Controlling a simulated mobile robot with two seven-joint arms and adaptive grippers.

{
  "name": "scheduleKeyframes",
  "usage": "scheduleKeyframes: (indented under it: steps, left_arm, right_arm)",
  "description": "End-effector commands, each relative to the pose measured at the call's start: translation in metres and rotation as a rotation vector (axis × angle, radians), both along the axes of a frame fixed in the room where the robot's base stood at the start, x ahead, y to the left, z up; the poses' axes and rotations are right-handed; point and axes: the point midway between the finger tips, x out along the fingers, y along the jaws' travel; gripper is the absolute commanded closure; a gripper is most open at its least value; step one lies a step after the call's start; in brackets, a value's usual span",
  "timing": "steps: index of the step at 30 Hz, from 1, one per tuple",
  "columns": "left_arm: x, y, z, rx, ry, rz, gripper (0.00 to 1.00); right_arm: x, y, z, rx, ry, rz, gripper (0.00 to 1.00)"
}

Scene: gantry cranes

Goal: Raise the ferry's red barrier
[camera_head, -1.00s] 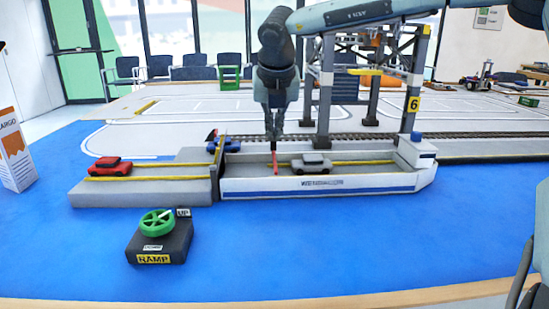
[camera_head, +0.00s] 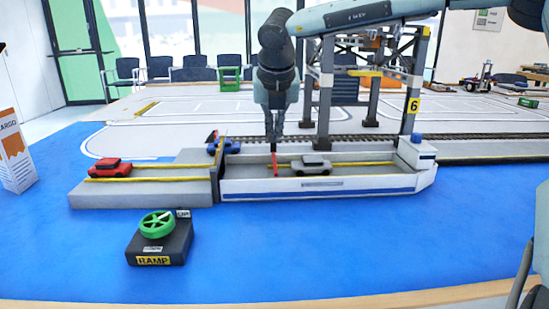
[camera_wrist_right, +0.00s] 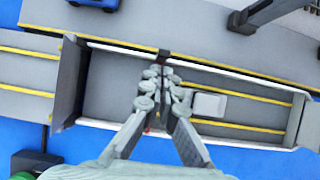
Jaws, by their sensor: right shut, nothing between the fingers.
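The ferry (camera_head: 355,186) is a grey and white boat with a blue stripe, lying on the blue water surface. Its red barrier (camera_head: 275,164) is a thin red piece at the ferry's left part, below my right gripper. In the right wrist view only a small red spot (camera_wrist_right: 148,130) shows behind the fingers. My right gripper (camera_head: 274,139) points down over the ferry's far side and is shut and empty. In the wrist view its fingertips (camera_wrist_right: 158,73) are beside a dark post (camera_wrist_right: 164,56) at the deck's far edge; contact cannot be told. My left gripper is not in view.
A grey car (camera_head: 311,165) stands on the deck right of the barrier. A red car (camera_head: 110,168) is on the quay (camera_head: 142,190); a blue car (camera_head: 228,145) is behind. A RAMP box (camera_head: 158,245) with a green wheel stands in front. A gantry crane (camera_head: 325,95) rises behind the ferry.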

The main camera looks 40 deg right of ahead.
Motion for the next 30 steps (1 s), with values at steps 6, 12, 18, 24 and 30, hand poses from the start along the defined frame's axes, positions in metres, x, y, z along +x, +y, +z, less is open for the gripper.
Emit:
scheduleKeyframes:
  steps: [6, 12, 18, 24, 30]
  left_arm:
    - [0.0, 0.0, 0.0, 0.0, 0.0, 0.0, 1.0]
    - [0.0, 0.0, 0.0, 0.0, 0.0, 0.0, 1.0]
    - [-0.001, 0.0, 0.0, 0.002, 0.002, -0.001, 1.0]
    - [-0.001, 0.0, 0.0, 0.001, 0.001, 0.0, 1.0]
    - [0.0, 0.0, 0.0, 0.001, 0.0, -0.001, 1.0]
  right_arm:
    - [0.0, 0.0, 0.0, 0.0, 0.0, 0.0, 1.0]
    - [0.0, 0.0, 0.0, 0.0, 0.0, 0.0, 1.0]
    - [0.002, -0.002, 0.0, 0.0, 0.001, -0.001, 1.0]
    - [0.011, -0.007, 0.0, 0.0, 0.0, -0.001, 1.0]
    - [0.02, -0.012, -0.001, 0.001, 0.001, 0.0, 1.0]
